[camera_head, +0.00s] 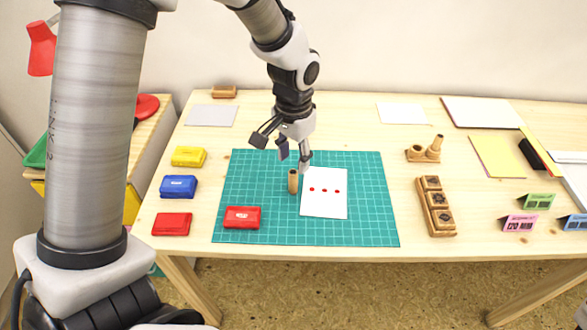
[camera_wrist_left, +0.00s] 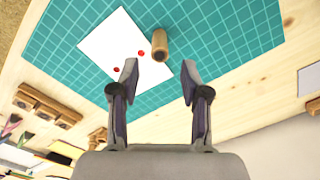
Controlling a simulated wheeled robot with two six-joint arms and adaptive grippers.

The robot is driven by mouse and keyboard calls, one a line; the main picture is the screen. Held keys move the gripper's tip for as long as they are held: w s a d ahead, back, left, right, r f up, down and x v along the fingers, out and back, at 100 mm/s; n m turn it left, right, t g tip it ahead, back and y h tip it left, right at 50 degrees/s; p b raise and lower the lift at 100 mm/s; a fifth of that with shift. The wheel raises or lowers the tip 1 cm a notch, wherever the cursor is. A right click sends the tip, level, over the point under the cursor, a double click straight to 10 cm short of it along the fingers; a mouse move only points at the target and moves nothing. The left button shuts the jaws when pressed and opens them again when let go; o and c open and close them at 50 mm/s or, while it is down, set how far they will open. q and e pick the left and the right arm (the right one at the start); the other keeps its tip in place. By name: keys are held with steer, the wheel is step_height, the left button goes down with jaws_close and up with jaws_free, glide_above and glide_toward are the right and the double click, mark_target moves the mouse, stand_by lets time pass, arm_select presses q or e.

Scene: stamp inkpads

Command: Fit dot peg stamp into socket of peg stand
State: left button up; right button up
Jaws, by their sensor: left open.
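The dot peg stamp, a plain wooden cylinder (camera_head: 293,181), stands upright on the green mat beside the left edge of the white paper. It also shows in the left wrist view (camera_wrist_left: 158,46), beyond and between the fingertips. My left gripper (camera_head: 284,152) is open and empty, above and behind the stamp and apart from it. Its two spread fingers show in the wrist view (camera_wrist_left: 160,82). The wooden peg stand (camera_head: 424,157) is on the table right of the mat, with a peg-like upright piece and a round socket-like part. My right gripper is not in view.
The paper (camera_head: 324,205) has three red dots. A red inkpad (camera_head: 242,217) lies on the mat (camera_head: 370,225). Yellow (camera_head: 188,156), blue (camera_head: 178,186) and red (camera_head: 171,224) pads line the left. A wooden stamp tray (camera_head: 436,207) lies in front of the stand.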

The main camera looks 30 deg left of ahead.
arm_select(q)
steer(key=shift+o, duration=0.6)
step_height(320, 180, up, 6)
steer(key=shift+f, duration=0.2)
steer(key=w+d+n+t+h, duration=0.2)
steer(key=w+d+n, duration=0.1)
steer(key=n, duration=0.7)
steer(key=n+t+y+p, duration=0.1)
steer(key=n+y+p, duration=0.25)
steer(key=n, duration=2.65)
glide_above(294, 179)
steer(key=a, duration=0.1)
step_height(294, 179, down, 6)
steer(key=shift+h, duration=0.45)
steer(key=b+x, duration=0.1)
steer(key=x, duration=0.1)
steer(key=b+x, duration=0.3)
steer(key=x, duration=0.2)
steer(key=shift+s+d+f+b, duration=0.15)
steer(key=shift+s+d+b, duration=0.15)
steer(key=shift+s, duration=0.05)
steer(key=shift+w+f, duration=0.25)
steer(key=shift+f, duration=0.2)
steer(key=shift+r, duration=0.1)
